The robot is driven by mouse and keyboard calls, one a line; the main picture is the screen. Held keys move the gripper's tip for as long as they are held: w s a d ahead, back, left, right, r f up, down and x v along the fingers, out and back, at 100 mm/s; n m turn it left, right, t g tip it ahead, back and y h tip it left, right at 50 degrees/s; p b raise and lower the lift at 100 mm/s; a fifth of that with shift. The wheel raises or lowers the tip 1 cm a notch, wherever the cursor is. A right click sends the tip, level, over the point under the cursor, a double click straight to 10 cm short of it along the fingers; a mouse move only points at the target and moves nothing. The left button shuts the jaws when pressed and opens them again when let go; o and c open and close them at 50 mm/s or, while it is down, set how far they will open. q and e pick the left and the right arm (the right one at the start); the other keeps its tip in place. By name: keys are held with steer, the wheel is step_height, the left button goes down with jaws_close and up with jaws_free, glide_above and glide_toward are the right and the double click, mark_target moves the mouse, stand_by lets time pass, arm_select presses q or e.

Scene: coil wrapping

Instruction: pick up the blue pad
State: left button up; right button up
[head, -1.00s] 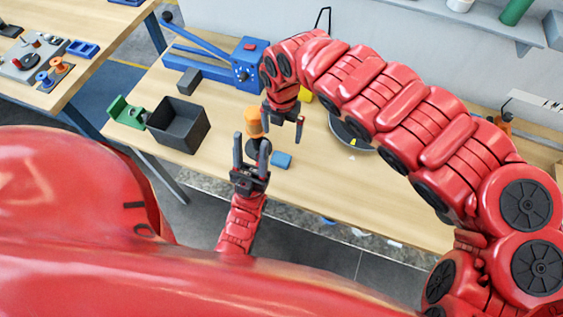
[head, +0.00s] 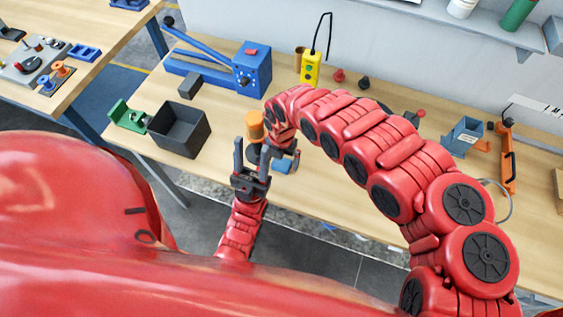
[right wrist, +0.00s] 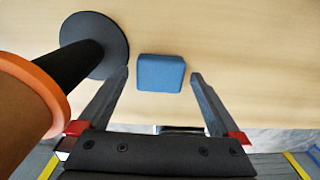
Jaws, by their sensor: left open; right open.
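The blue pad (head: 284,167) lies on the wooden bench near its front edge, partly hidden by my right gripper in the head view. In the right wrist view the pad (right wrist: 160,73) lies between the spread fingertips of my right gripper (right wrist: 160,75), with gaps at both sides. My right gripper (head: 283,158) is open and empty, low over the pad. My left gripper (head: 252,148) is open, its fingers pointing toward an orange-topped black spool (head: 255,124); whether they touch it is unclear. In the right wrist view the spool (right wrist: 85,62) stands close left of the right gripper.
A black bin (head: 180,128) and a green bracket (head: 127,115) are on the bench to the left. A blue lever machine (head: 252,70) and a yellow control box (head: 311,70) stand behind. Bare bench shows right of the pad.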

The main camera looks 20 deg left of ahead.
steer(key=shift+f, duration=0.15)
steer(key=c, duration=1.3)
steer(key=shift+o, duration=0.2)
step_height(320, 180, up, 8)
steer(key=shift+w+r+b, duration=0.15)
steer(key=shift+r+b, duration=0.05)
steer(key=shift+b, duration=0.4)
step_height(320, 180, up, 10)
steer(key=p, duration=0.7)
steer(key=shift+f+p, duration=0.15)
steer(key=shift+p, duration=0.2)
